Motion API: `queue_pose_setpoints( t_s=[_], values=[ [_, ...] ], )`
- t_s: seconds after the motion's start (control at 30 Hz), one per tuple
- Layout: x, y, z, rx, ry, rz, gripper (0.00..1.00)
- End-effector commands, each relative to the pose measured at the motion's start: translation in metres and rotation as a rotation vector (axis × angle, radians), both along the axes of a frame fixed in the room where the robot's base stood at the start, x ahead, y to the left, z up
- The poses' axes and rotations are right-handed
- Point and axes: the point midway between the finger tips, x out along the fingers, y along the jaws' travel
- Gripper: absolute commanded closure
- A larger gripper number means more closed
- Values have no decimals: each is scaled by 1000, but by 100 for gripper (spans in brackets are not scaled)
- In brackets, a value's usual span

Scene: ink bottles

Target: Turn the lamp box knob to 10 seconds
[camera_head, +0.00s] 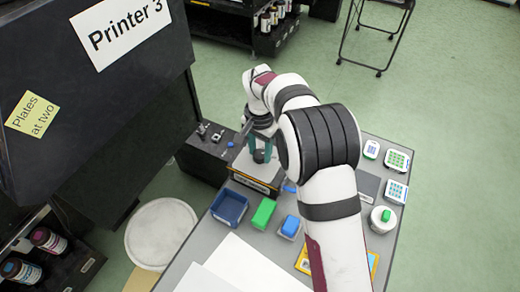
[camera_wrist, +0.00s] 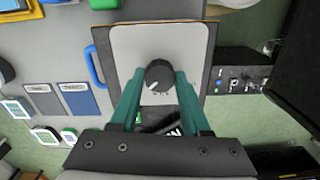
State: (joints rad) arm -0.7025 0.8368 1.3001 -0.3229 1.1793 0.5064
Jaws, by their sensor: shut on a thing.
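The lamp box (camera_head: 256,186) stands at the back left of the grey table, dark-sided with a pale top. In the wrist view its pale top plate (camera_wrist: 190,40) fills the upper middle. The round dark knob (camera_wrist: 159,75) sits on that plate, its white pointer line toward the lower left. Small scale marks lie just below the knob; their figures are too small to read. My gripper (camera_wrist: 159,78), with green fingers, is shut on the knob, one finger at each side. In the head view my gripper (camera_head: 262,146) comes down on the box top.
A blue tray (camera_head: 229,208), green block (camera_head: 264,213) and blue block (camera_head: 290,226) stand in front of the box. A dark switch panel (camera_head: 205,150) is at its left. White labelled items (camera_head: 397,160) lie at the right. The printer body (camera_head: 90,110) looms at the left.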

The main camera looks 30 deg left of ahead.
Motion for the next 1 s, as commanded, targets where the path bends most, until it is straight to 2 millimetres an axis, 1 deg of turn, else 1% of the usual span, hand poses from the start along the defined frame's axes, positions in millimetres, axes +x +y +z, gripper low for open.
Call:
queue_pose_setpoints(
  t_s=[0.6,0.8,1.0],
  values=[
    [0,0,0,0,-1,559,100],
    [0,0,1,0,-1,694,100],
    [0,0,1,0,-1,785,100]
  ],
)
